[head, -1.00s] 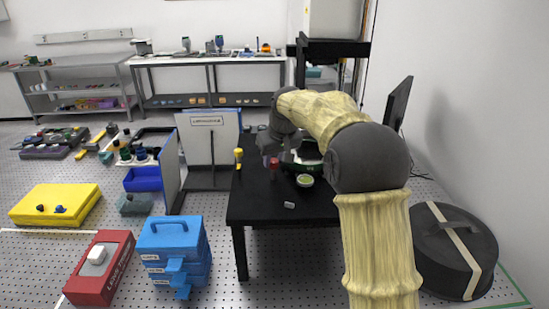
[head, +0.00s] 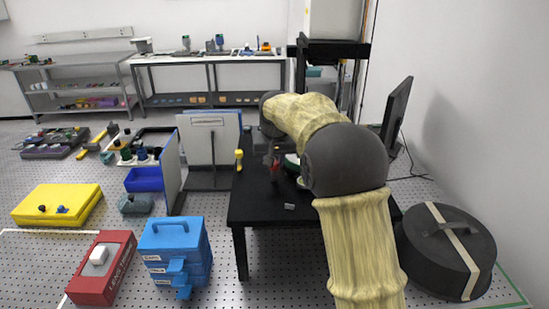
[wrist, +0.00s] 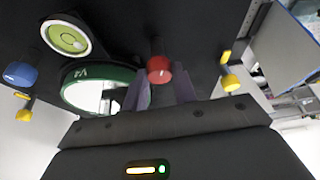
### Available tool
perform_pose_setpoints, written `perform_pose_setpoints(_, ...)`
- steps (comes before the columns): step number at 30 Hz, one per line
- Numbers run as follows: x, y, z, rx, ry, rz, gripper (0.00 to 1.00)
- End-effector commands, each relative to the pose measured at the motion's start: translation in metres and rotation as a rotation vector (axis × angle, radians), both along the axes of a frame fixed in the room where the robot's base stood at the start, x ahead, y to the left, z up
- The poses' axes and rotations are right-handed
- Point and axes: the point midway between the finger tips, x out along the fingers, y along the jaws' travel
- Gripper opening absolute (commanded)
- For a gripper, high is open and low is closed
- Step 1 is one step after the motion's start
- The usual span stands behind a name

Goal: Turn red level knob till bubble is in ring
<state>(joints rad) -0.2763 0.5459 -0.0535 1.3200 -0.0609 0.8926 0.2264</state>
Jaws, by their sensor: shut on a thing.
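The red level knob (wrist: 159,68) stands between the fingers of my gripper (wrist: 159,88) in the wrist view, and the gripper is shut on it. In the head view the red knob (head: 275,164) shows at the black table, with my gripper (head: 272,152) at it. The round bubble level (wrist: 66,38), a yellow-green disc in a pale rim, lies up and left of the knob in the wrist view. Its bubble seems off centre, toward the lower right, but is too small to be sure. In the head view my arm hides most of the level.
A green-rimmed round optic (wrist: 98,88) lies beside the gripper. A blue knob (wrist: 20,73) and a yellow knob (wrist: 231,83) stand to either side. The black table (head: 262,207) has bare room at its front, with a small grey block (head: 289,207).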

Motion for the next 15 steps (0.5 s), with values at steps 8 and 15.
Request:
perform_pose_setpoints(8,0.0008,0.0022,0.0021,-0.001,-0.004,-0.190,0.05)
perform_pose_setpoints(15,0.0009,0.0020,0.0018,0.001,-0.004,-0.280,0.05)
